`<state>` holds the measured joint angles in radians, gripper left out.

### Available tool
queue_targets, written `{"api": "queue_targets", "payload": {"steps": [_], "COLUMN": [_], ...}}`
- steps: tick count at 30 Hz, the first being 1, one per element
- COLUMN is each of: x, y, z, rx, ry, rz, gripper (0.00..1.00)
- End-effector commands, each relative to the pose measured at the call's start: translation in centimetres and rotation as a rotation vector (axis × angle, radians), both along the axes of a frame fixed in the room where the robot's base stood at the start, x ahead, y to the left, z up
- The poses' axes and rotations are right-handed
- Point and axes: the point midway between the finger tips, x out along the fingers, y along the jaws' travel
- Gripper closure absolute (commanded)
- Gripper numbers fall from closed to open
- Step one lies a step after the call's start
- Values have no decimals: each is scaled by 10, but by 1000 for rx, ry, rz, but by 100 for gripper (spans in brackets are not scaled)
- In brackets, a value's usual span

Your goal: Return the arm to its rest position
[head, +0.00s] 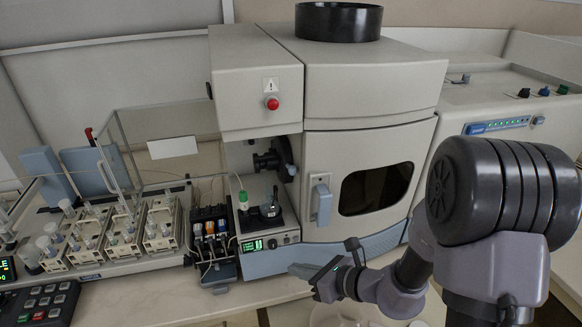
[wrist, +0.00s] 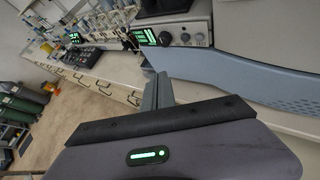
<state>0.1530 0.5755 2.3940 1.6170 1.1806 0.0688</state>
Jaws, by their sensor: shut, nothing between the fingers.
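My gripper (head: 296,269) is in front of the spectrometer (head: 330,150), near the front edge of the bench, with its fingers pointing left. The fingers are together with nothing between them. In the wrist view the fingers (wrist: 160,92) show as a narrow grey bar beyond the dark wrist housing. The arm is bent and comes in from the right side of the head view.
Pumps (head: 210,235) and an autosampler with a clear cover (head: 120,180) stand farther left. Gas cylinders (wrist: 20,105) stand beyond open floor in the wrist view.

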Motion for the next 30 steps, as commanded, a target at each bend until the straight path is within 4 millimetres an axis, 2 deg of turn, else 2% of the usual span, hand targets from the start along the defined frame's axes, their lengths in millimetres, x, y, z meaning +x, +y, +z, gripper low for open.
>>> {"api": "queue_targets", "payload": {"steps": [2,5,6,8,9,12,15,18,21,30], "x": [-13,-64,-91,-128,-148,-180,-194,-199,-201,-201], "y": [13,31,32,22,10,-28,-63,-83,-89,-89], "z": [15,40,45,44,41,35,37,43,46,48], "rx": [-53,-240,-353,-545,-685,-1029,-1304,-1458,-1505,-1502], "ry": [-89,-311,-412,-555,-642,-804,-887,-914,-919,-917], "rz": [127,459,611,821,945,1183,1321,1384,1405,1403], "gripper": [100,100,100,100,100,100,100,100,100,100]}}
